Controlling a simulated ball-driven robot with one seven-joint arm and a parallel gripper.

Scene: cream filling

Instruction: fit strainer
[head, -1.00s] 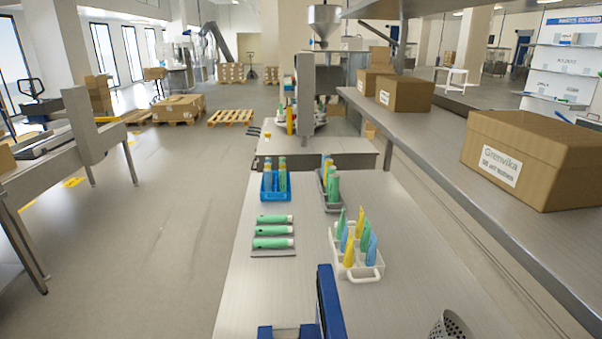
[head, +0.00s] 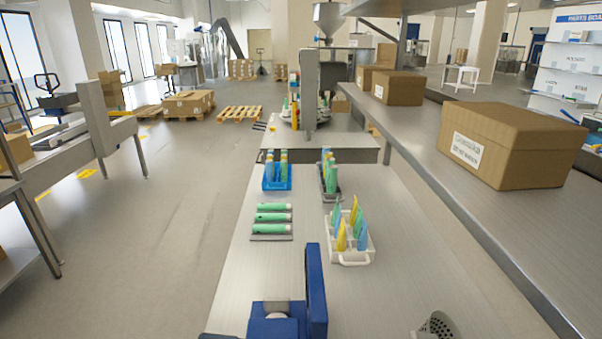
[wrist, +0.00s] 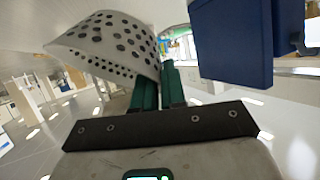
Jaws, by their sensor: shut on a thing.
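The strainer is a pale metal cup with many round holes. It shows at the upper left of the wrist view (wrist: 105,45) and at the bottom right of the head view (head: 437,325), where the frame edge cuts it off. My gripper (wrist: 158,80) has dark green fingers, shut on the strainer near its lower right edge. The exact contact is partly hidden. The gripper itself is not visible in the head view. A steel hopper (head: 325,20) stands far ahead at the top of the head view, on a machine beyond the table.
The steel table (head: 270,265) holds a white crate of tubes (head: 350,256), a blue bin (head: 276,184), a grey bin (head: 330,194) and a grey tray of green tubes (head: 271,239). A shelf with cardboard boxes (head: 510,145) runs along the right. Open floor lies left.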

